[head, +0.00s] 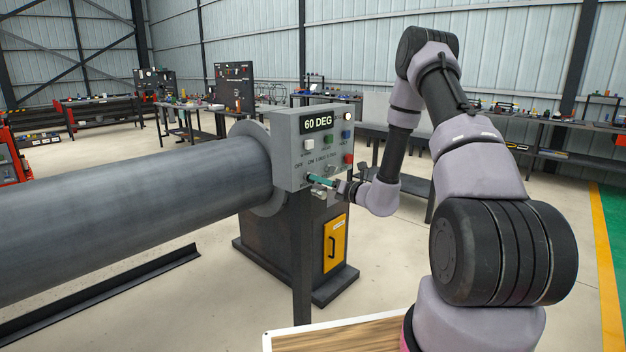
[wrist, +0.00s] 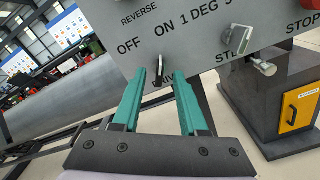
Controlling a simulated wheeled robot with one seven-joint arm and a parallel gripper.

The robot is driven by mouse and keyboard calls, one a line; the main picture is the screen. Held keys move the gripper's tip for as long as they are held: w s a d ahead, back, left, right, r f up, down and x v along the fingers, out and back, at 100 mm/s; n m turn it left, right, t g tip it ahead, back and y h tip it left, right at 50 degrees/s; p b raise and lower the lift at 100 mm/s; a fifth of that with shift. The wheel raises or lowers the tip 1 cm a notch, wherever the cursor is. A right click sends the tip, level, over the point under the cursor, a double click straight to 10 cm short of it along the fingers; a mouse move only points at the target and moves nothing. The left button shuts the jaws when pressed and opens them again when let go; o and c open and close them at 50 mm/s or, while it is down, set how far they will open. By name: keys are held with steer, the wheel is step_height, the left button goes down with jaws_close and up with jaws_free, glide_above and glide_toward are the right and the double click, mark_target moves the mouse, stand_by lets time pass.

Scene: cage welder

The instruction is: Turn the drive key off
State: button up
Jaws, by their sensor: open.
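The drive key (wrist: 159,66) is a small silver and dark key on the grey control panel (wrist: 205,50), below the words OFF and ON. It appears upright with its top leaning slightly right, nearer ON than OFF; its exact setting is hard to tell. My gripper (wrist: 160,76) is open, its teal fingers on either side of the key with gaps visible. In the head view, my gripper (head: 321,180) is at the lower left of the panel face (head: 300,160) and hides the key.
Right of the key is a silver selector knob (wrist: 241,40), with another metal fitting (wrist: 262,64) beside it. Above are a display reading 60 DEG (head: 318,122) and coloured buttons. A large grey pipe (head: 130,210) extends left. A yellow door (head: 335,242) is on the pedestal below.

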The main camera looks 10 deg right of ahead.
steer(key=shift+x, duration=1.7)
jaws_close()
steer(key=shift+n, duration=0.4)
steer(key=n, duration=0.5)
steer(key=shift+s+a+n, duration=0.1)
steer(key=shift+n, duration=0.2)
steer(key=n, duration=0.5)
steer(key=shift+a, duration=0.1)
steer(key=shift+n, duration=0.4)
